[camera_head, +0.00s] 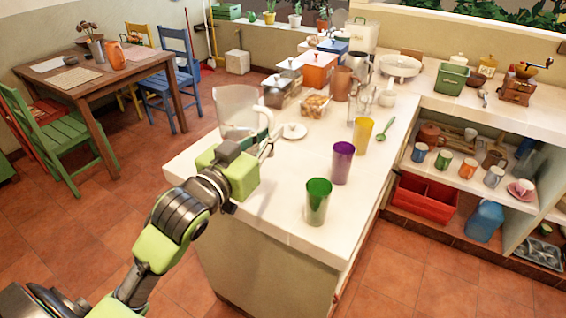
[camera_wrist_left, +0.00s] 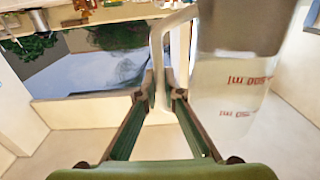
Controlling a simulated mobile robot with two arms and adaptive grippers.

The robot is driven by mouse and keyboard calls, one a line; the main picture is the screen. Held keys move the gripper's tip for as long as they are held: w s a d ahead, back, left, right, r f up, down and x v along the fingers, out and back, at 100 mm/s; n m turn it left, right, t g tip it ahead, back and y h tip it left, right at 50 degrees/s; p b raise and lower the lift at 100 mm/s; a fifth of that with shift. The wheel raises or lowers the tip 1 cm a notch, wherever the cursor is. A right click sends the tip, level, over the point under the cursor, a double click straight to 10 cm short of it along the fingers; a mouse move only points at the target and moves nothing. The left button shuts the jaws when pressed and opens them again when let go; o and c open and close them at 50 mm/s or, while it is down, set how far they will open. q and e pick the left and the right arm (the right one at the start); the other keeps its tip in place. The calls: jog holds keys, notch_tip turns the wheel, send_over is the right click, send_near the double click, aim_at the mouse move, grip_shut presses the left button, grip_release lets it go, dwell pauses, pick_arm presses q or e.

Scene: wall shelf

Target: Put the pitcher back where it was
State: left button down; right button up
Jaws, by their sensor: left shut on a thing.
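The pitcher (camera_head: 237,108) is a clear, see-through jug with a pale handle. It appears upright at the left edge of the white counter, and I cannot tell whether its base touches the counter. My left gripper (camera_head: 266,143) is shut on its handle. In the left wrist view the fingertips (camera_wrist_left: 164,92) close on the pale handle (camera_wrist_left: 157,65). The pitcher's clear wall (camera_wrist_left: 228,85) with red volume marks, upside down, fills the right side there. My right gripper is not in view.
The white counter (camera_head: 275,202) has free room at its near left. Green (camera_head: 318,203), purple (camera_head: 342,163) and yellow (camera_head: 362,136) cups stand to the right. A small white lid-like dish (camera_head: 294,131) lies right beside the gripper. Metal canisters (camera_head: 281,91) and a food container (camera_head: 315,107) stand behind.

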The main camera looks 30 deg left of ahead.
pick_arm(q)
jog(key=w+a+f+p, duration=0.1)
jog(key=w+f, duration=0.8)
jog(key=f, duration=0.1)
jog(key=shift+a+f, duration=0.15)
jog(key=shift+f, duration=0.15)
jog(key=shift+f, duration=0.2)
jog(key=c, duration=2.2)
grip_release()
jog(key=shift+s, duration=0.1)
jog(key=shift+s, duration=0.1)
jog(key=s, duration=0.4)
jog(key=s+b, duration=0.1)
jog(key=s, duration=0.6)
jog(key=shift+s+a+r+b, duration=0.1)
jog(key=shift+s+a+b, duration=0.2)
jog(key=shift+s+b, duration=0.1)
